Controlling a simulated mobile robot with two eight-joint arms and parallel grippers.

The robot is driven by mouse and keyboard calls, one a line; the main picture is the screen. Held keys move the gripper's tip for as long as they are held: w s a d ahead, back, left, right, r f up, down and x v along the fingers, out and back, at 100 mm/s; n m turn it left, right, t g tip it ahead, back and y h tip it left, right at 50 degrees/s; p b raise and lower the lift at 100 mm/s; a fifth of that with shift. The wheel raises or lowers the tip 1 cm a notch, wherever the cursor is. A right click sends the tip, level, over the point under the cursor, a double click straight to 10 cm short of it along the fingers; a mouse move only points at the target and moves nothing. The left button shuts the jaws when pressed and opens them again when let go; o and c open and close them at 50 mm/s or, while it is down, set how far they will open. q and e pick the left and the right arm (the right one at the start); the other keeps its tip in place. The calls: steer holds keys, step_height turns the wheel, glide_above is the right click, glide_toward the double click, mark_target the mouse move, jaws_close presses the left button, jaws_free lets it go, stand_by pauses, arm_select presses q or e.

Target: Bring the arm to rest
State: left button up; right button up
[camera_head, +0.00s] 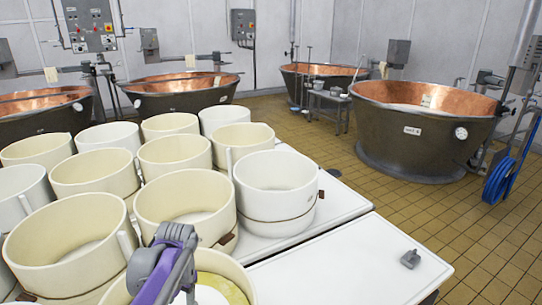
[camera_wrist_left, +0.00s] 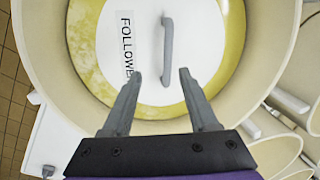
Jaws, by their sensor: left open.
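My left gripper (camera_wrist_left: 161,78) is open with nothing between its fingers that it grips. In the left wrist view it points down into a cream mould (camera_wrist_left: 262,60). In the mould lies a white follower disc (camera_wrist_left: 200,45) with a grey bar handle (camera_wrist_left: 167,48) and a partly cut-off label, ringed by yellow material (camera_wrist_left: 85,60). The handle's near end shows between the fingertips; I cannot tell the height gap. In the head view my purple and grey left arm (camera_head: 165,268) is at the bottom, over that mould, whose yellow content (camera_head: 228,286) shows. My right gripper is not in view.
Several cream and white moulds (camera_head: 275,188) crowd the white table (camera_head: 330,262) to the left and behind. The table's right part is bare but for a small grey fitting (camera_head: 410,258). Copper vats (camera_head: 425,125) stand beyond on the tiled floor (camera_head: 350,190); a blue hose (camera_head: 500,180) hangs right.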

arm_select(q)
steer(key=s+d+r+n+t+p, duration=0.1)
steer(key=s+d+r+t+p, duration=0.1)
steer(key=s, duration=0.7)
steer(key=s+d+r+n+t+h+p, duration=0.1)
steer(key=s+d+p, duration=0.4)
steer(key=s, duration=0.5)
steer(key=shift+s+d+r+n+t+h, duration=0.3)
steer(key=shift+r+n+t, duration=0.15)
steer(key=shift+t, duration=0.75)
steer(key=shift+a, duration=0.1)
